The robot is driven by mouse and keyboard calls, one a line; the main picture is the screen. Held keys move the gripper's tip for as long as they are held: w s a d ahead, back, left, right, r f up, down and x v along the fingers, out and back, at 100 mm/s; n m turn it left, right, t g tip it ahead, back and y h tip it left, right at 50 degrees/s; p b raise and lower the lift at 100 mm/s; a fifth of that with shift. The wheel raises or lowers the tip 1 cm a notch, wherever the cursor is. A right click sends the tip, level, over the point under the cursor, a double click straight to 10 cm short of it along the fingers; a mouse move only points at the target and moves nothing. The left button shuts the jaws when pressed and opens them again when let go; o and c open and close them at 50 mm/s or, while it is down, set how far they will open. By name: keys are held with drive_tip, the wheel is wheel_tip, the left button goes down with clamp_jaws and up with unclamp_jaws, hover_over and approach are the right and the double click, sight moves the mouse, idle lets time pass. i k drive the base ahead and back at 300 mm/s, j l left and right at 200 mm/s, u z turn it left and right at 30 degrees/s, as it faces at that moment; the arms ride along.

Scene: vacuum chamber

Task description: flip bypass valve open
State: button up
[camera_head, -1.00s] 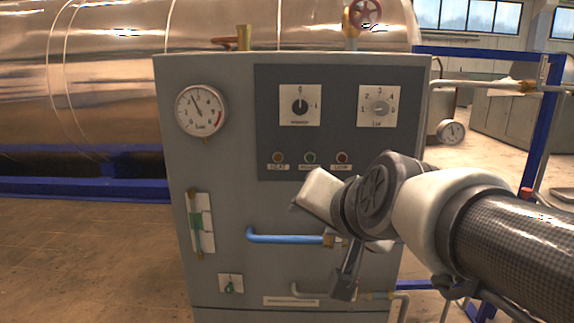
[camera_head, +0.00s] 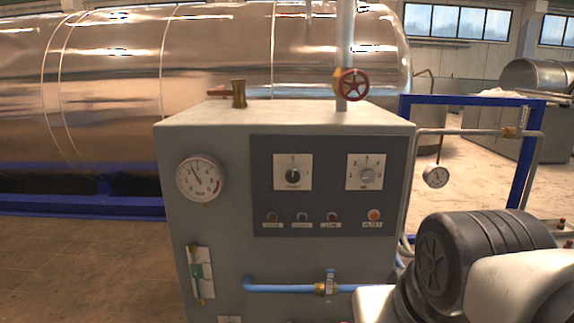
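No label I can read marks the bypass valve. A brass valve (camera_head: 326,288) sits on the blue pipe (camera_head: 275,287) low on the grey cabinet's front. Another brass valve (camera_head: 239,94) stands on the cabinet top, with a red lever (camera_head: 218,92) pointing left. A red handwheel (camera_head: 352,84) is on the vertical grey pipe at the cabinet's back right. My arm's dark joint is at the lower right, in front of the cabinet's right side. My gripper is not visible.
The grey cabinet (camera_head: 230,255) carries a round gauge (camera_head: 200,178), two dial switches and a row of lamps. A large shiny tank (camera_head: 120,90) lies behind it. A blue frame (camera_head: 530,160) with pipes and a small gauge (camera_head: 436,176) stands at right. Bare floor is at left.

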sight(521, 121)
drive_tip(key=i+l+z, duration=0.2)
drive_tip(key=l+z, duration=0.15)
drive_tip(key=i+l+z, duration=0.35)
drive_tip(key=l, duration=0.15)
drive_tip(key=i+l+z, duration=0.2)
drive_tip(key=l+z, duration=0.15)
drive_tip(key=i+l, duration=0.25)
drive_tip(key=i, duration=0.25)
drive_tip(key=i+l+z, duration=0.1)
drive_tip(key=i+l, duration=0.15)
drive_tip(key=i, duration=0.2)
drive_tip(key=i+l, duration=0.25)
drive_tip(key=i, duration=0.25)
